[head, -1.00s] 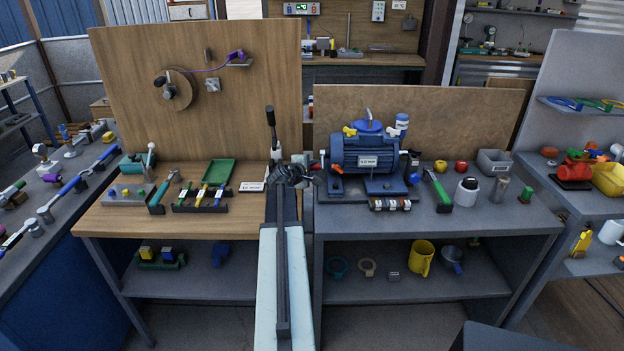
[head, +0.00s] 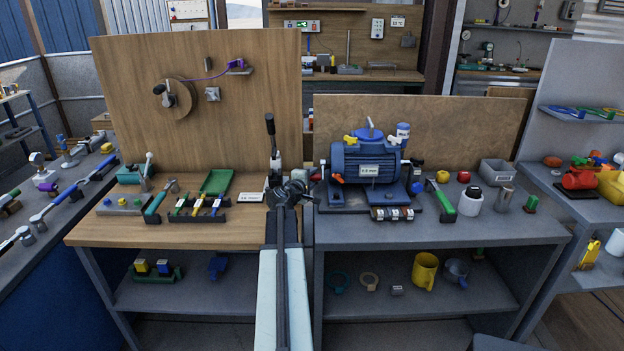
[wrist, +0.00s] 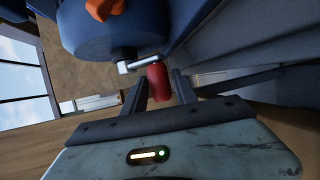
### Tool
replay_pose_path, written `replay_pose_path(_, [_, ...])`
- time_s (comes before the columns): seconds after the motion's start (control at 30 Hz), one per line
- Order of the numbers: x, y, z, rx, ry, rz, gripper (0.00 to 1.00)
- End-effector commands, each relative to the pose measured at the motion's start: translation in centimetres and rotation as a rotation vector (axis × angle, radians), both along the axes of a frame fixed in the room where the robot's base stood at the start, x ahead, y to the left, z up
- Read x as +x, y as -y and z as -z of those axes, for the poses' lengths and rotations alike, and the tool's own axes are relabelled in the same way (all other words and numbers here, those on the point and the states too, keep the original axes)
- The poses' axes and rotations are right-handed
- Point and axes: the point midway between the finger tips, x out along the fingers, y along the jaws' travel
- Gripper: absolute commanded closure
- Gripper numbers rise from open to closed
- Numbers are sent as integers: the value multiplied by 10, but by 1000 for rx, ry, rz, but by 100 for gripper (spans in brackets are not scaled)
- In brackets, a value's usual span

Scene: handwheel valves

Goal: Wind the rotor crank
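The blue motor (head: 368,170) stands on the right-hand bench, and its blue body also shows in the wrist view (wrist: 118,40). A rotor crank with a short silver arm (wrist: 140,64) and a red grip (wrist: 157,84) sticks out from its end. In the head view the red grip (head: 316,174) is small and partly hidden by my gripper (head: 298,189). In the wrist view my gripper (wrist: 161,90) is open, with a finger on each side of the red grip. Gaps show beside the grip, so the fingers do not look closed on it.
An orange part (wrist: 104,7) sits on the motor close by. A black upright lever (head: 270,132) stands just left of my gripper. A green tray (head: 216,182) is on the left bench.

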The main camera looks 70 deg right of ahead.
Motion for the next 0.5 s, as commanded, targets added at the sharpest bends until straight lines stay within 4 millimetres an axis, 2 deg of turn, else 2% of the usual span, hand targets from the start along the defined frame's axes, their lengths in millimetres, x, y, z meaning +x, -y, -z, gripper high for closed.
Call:
replay_pose_path(0.33, [0, -1, 0, 0, 0, 0, 55])
replay_pose_path(0.5, [0, -16, -4, 1, -1, 0, 55])
